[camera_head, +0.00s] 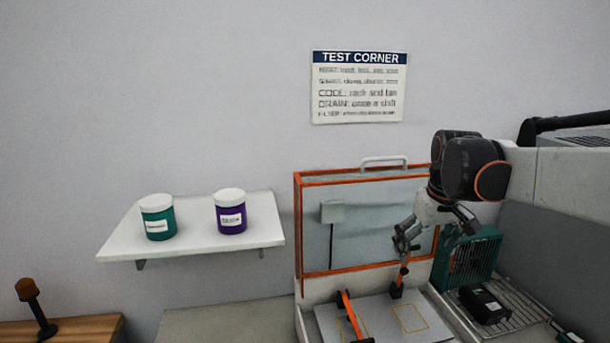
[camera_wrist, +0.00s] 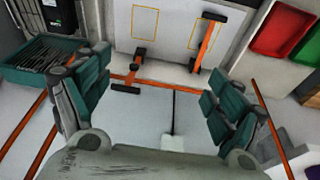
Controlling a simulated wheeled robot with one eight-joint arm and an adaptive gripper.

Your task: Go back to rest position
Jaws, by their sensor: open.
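My gripper (camera_head: 405,238) hangs in front of the orange-framed clear screen (camera_head: 297,235), above the white plate with yellow outlines (camera_head: 380,312). In the wrist view my gripper (camera_wrist: 157,98) has its two teal-padded fingers spread wide, with nothing held between them. One black-ended orange lever (camera_head: 401,278) stands just below the gripper in the head view; whether they touch cannot be told there.
A green slatted unit (camera_head: 470,260) and a black box (camera_head: 485,305) on a wire rack stand right of the plate. A wall shelf (camera_head: 190,235) holds a green jar (camera_head: 158,217) and a purple jar (camera_head: 231,212). Red (camera_wrist: 283,30) and green bins lie at upper right in the wrist view.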

